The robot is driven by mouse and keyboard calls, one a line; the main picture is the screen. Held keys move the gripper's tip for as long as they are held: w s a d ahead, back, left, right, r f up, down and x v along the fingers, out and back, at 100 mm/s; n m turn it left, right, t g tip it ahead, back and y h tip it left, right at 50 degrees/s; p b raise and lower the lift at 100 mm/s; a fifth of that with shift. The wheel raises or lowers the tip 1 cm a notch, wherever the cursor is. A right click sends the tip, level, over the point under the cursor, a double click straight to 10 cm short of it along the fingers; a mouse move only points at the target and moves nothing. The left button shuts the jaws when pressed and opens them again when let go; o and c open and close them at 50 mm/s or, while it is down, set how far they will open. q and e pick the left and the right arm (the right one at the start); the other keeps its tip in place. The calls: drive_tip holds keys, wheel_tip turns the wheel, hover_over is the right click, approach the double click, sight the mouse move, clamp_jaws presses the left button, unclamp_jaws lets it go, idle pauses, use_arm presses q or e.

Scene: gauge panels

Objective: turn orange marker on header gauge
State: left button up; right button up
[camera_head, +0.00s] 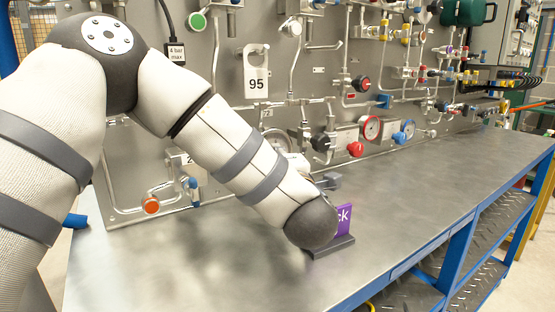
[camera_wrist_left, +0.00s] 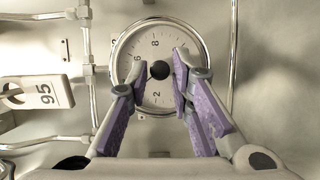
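A round gauge (camera_wrist_left: 157,45) with a white face, silver rim and dark centre knob (camera_wrist_left: 160,70) fills the middle of the left wrist view. The digits 2, 6 and 8 are readable. My left gripper (camera_wrist_left: 157,78) is open, its purple-padded fingers in front of the dial on either side of the knob, with nothing between them. I cannot tell whether the fingers touch the gauge. No orange marker can be made out on the face; the fingers cover part of it. In the head view, my left arm hides most of a pale gauge (camera_head: 277,138). My right gripper is not in view.
A white tag marked 95 (camera_head: 256,72) hangs on the panel; it also shows in the left wrist view (camera_wrist_left: 42,94). Pipes run around the gauge. A red-rimmed gauge (camera_head: 370,128) and a blue-rimmed gauge (camera_head: 408,129) are to the right. The steel bench (camera_head: 430,185) is mostly clear; a purple sign (camera_head: 344,219) stands on it.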

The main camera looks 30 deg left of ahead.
use_arm(q)
drive_tip(key=shift+o, duration=0.5)
drive_tip(key=shift+d, duration=0.1)
drive_tip(key=v, duration=1.2)
